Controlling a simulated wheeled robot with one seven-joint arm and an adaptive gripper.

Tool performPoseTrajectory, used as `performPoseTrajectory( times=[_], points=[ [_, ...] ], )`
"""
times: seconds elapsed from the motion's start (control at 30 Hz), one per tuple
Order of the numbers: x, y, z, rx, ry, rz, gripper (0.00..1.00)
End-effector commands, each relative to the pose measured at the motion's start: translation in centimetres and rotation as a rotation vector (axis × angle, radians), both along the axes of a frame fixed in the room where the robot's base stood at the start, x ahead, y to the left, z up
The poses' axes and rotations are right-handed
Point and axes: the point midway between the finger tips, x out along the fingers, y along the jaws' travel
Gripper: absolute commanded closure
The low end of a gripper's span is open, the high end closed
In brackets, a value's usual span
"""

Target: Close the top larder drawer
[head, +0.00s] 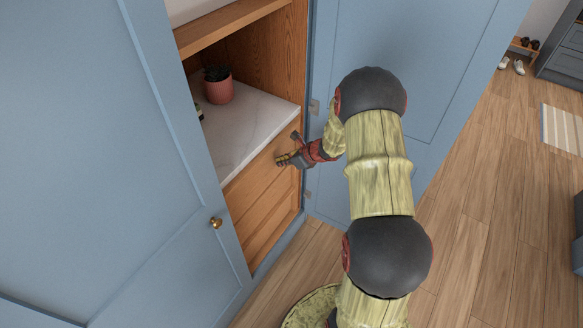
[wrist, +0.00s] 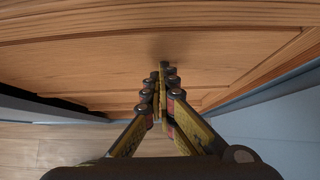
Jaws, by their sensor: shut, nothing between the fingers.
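The top larder drawer (head: 250,181) is a plain wooden front just under the white marble shelf. It looks about flush with the shelf edge; I cannot tell whether any gap is left. In the wrist view a wooden panel front (wrist: 85,66) fills the upper part. My gripper (head: 280,161) is at the right part of the drawer front, pointing at it. In the wrist view my gripper (wrist: 162,76) is shut and empty, its fingertips against or very close to the wood, with a small shadow there. The contact itself is hidden.
The left blue door (head: 110,150) with a brass knob (head: 215,222) stands in the foreground. The right blue door (head: 400,40) is open beside my arm. A pink plant pot (head: 218,91) stands on the marble shelf (head: 245,125). Wooden floor (head: 480,230) lies clear at the right.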

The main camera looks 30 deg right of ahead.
Motion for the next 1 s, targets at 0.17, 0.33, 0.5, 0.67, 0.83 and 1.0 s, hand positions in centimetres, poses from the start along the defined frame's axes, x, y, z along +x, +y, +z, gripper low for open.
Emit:
performPoseTrajectory(
  times=[0.17, 0.33, 0.5, 0.67, 0.83, 1.0],
  points=[
    [1.5, 0.6, 0.1, 0.0, -0.002, 0.001, 1.0],
    [2.0, 0.8, 0.1, 0.0, -0.002, 0.002, 1.0],
    [2.2, 0.9, 0.1, 0.0, -0.002, 0.002, 1.0],
    [2.2, 1.0, 0.1, 0.001, -0.003, 0.003, 1.0],
    [2.2, 0.9, 0.1, 0.001, -0.004, 0.004, 1.0],
    [1.7, 0.3, 0.1, 0.0, -0.002, 0.004, 1.0]
  ],
)
